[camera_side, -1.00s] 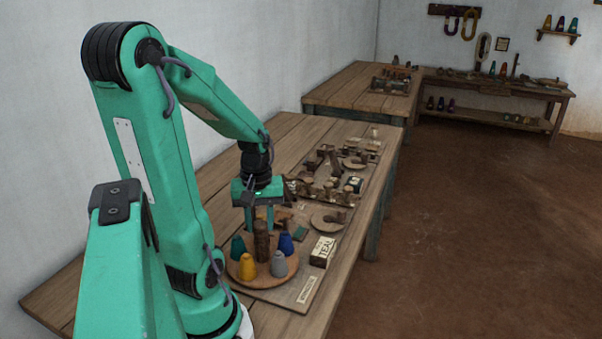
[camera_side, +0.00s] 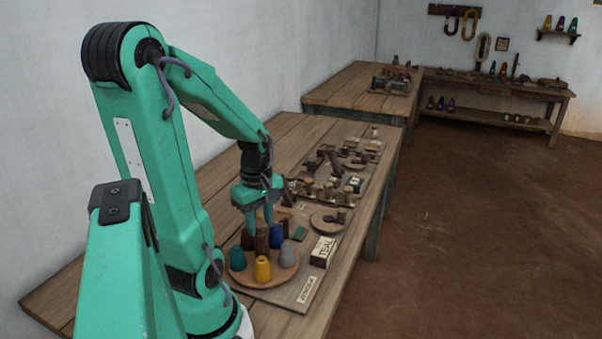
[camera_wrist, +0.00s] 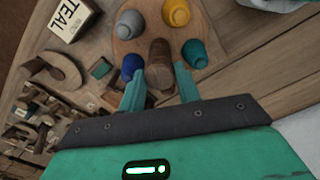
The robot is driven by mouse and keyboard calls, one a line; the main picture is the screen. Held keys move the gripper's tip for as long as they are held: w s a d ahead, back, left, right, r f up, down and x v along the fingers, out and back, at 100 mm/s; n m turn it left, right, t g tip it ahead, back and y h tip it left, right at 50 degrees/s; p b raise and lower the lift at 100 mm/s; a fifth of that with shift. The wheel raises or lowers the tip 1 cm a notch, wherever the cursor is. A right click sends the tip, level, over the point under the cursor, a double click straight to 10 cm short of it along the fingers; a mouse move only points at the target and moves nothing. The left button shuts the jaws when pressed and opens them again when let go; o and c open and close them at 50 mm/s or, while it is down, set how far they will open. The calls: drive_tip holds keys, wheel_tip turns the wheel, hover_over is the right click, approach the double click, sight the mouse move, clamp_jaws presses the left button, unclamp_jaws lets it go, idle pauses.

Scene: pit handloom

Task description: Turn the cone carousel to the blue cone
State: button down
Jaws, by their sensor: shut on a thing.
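The cone carousel (camera_side: 243,278) is a round wooden disc with a brown central post (camera_side: 262,240). My gripper (camera_side: 260,222) points down over it, shut on the post, with one finger on each side in the wrist view (camera_wrist: 159,76). The blue cone (camera_side: 276,236) stands at the back right of the disc; in the wrist view it is beside the left finger (camera_wrist: 131,66). The grey cone (camera_side: 286,256) is at the right, the yellow cone (camera_side: 262,269) in front, and the teal cone (camera_side: 237,259) at the left. A dark shape behind the post is partly hidden.
A round wooden piece (camera_side: 328,221) and several small wooden parts lie farther back on the bench. A small label (camera_side: 307,289) is at the board's front edge.

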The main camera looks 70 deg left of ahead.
drive_tip(key=shift+n, duration=0.6)
drive_tip(key=shift+r, duration=0.1)
drive_tip(key=c, duration=1)
unclamp_jaws()
drive_tip(key=shift+r, duration=3.85)
